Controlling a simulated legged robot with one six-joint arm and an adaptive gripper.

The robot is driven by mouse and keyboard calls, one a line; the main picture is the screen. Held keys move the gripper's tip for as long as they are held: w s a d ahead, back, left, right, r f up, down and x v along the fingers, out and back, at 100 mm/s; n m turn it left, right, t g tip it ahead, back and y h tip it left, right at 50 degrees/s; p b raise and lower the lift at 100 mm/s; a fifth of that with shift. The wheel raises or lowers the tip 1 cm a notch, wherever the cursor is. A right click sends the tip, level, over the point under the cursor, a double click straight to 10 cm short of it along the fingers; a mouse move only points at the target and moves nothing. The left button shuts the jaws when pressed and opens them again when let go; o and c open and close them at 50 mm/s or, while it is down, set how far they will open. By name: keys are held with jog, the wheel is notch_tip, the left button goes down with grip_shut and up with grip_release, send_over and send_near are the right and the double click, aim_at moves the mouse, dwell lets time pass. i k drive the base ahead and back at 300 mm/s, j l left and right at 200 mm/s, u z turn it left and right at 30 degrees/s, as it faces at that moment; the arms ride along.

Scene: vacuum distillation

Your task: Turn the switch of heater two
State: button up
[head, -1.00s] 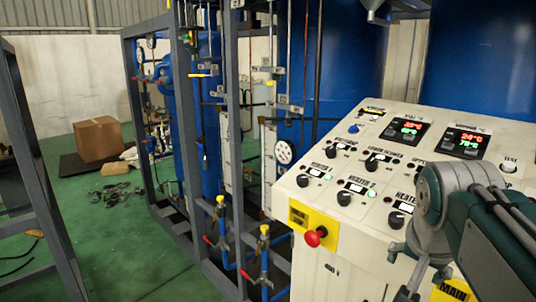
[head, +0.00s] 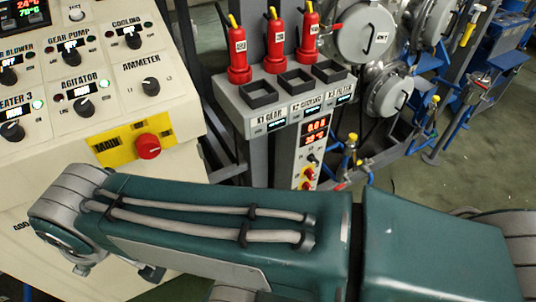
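The heater two switch is not in this view. The nearest heater label that shows is HEATER 3, whose black knob (head: 12,131) sits at the left edge of the sloped cream control panel (head: 165,95), with a lit green lamp above it. My arm crosses the bottom of the view, below the panel. A small dark part of what looks like my gripper (head: 150,273) shows under the arm at the lower left. The rest of it is hidden, so its opening cannot be judged. It is apart from the knobs.
The agitator knob (head: 84,107), gear pump knob (head: 71,57), cooling knob (head: 133,41) and ammeter knob (head: 151,86) are on the panel. A red button (head: 147,146) sticks out of its front. A grey stand (head: 235,110) with red handles is right of it. Green floor lies beyond.

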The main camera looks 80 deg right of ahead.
aim_at(307, 185)
jog(key=z, duration=2.95)
jog(key=i+j+u, duration=0.15)
jog(key=i, duration=0.35)
